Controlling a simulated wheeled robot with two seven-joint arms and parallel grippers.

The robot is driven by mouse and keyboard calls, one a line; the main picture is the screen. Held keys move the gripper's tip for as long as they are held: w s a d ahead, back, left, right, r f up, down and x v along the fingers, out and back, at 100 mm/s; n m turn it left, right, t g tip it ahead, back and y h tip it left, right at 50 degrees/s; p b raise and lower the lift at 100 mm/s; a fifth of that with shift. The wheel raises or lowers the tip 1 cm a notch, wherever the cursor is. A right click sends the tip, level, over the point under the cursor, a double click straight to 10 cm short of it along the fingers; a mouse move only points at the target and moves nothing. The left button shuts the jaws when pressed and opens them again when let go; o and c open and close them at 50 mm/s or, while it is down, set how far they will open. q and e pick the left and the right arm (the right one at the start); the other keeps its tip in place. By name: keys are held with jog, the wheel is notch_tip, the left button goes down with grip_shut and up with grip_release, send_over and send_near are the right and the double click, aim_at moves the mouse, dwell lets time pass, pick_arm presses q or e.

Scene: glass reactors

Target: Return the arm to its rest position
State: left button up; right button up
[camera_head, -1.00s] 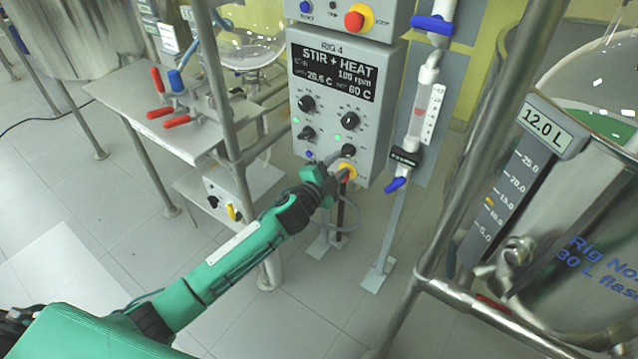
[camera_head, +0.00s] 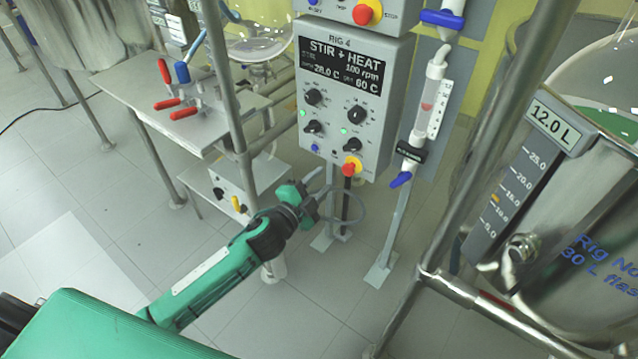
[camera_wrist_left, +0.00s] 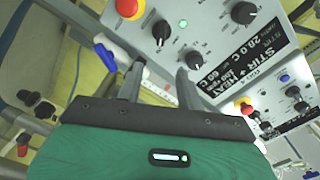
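My green left arm (camera_head: 205,285) comes in from the lower left of the head view. Its left gripper (camera_head: 310,203) is in front of and below the Rig 4 control box (camera_head: 348,95), apart from it. In the left wrist view the two fingers of the left gripper (camera_wrist_left: 160,82) stand apart with nothing held between them. The box's panel (camera_wrist_left: 215,45) lies beyond them there. The display reads STIR + HEAT, 100 rpm, 28.0 C and 60 C. My right gripper is not in clear view.
A steel flask stand with a 12.0 L scale (camera_head: 515,180) is on the right. A blue-handled valve column (camera_head: 425,115) stands beside the box. A metal table (camera_head: 130,88) with red-handled clamps is at the left. A steel post (camera_head: 222,80) rises left of the box. Floor below is open.

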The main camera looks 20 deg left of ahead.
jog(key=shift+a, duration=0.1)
